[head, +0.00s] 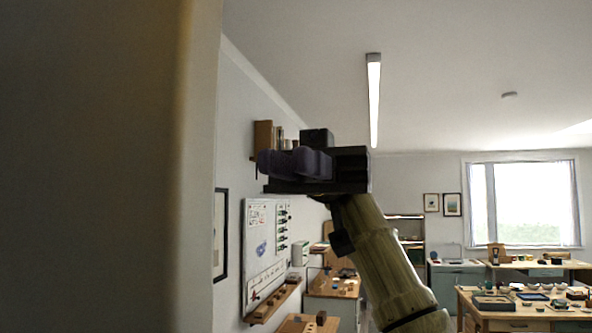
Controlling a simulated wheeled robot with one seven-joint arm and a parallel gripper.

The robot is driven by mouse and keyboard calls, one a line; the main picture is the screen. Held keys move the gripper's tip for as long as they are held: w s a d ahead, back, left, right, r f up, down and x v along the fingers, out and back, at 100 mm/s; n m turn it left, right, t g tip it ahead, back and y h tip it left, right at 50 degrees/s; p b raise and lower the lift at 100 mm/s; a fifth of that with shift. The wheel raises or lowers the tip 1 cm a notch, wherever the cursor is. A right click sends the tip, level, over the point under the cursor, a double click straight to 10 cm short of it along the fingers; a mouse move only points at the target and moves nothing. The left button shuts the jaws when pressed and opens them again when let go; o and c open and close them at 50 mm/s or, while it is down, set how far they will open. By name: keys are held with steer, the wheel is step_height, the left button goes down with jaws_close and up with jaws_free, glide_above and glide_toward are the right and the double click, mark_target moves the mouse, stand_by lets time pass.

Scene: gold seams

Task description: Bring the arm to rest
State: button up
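My gripper (290,163) is raised in the middle of the head view, in front of the left wall and a wall shelf. Its dark fingers point left from a black block-shaped body at the end of my olive-coloured arm. The fingers overlap from this angle, so I cannot tell whether they are open or shut. I see no object held in it.
A whiteboard (262,240) hangs on the left wall, with a wooden ledge (272,301) below. A bench (333,296) stands beyond. A table (520,314) with several small items stands at the right, before a window (523,203). A blurred, close surface fills the left side.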

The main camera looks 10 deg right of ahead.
steer(key=w+a+f+m+t+y, duration=0.25)
steer(key=a+f+m, duration=0.3)
steer(key=a, duration=0.45)
steer(key=w+a+f+m+t+y, duration=0.1)
steer(key=w+a+f+m+t, duration=0.2)
steer(key=a+m, duration=0.5)
steer(key=w+a+f+m+t, duration=0.2)
steer(key=w+f, duration=0.1)
steer(key=f, duration=0.4)
steer(key=w+a+f+m+t+h, duration=0.1)
steer(key=w+a+f+m+t, duration=0.15)
steer(key=f, duration=0.45)
steer(key=w+a+f+m+t, duration=0.2)
steer(key=a+f+t, duration=0.1)
steer(key=f, duration=0.4)
steer(key=w+d+f+m+t+h+b, duration=0.1)
steer(key=w+d+f+m+t+h, duration=0.15)
steer(key=d+f, duration=0.7)
steer(key=w+d+f+m+t+h, duration=0.2)
steer(key=w+d+f+m+h, duration=0.3)
steer(key=f, duration=0.8)
steer(key=s+d+f+m+h, duration=0.1)
steer(key=s+d+f, duration=0.5)
steer(key=d, duration=0.4)
steer(key=s+d+f+m+h, duration=0.2)
steer(key=s+d+f, duration=0.4)
steer(key=d, duration=0.5)
steer(key=shift+s+f+t+b, duration=0.4)
steer(key=shift+f+t+b, duration=0.05)
steer(key=shift+f, duration=0.25)
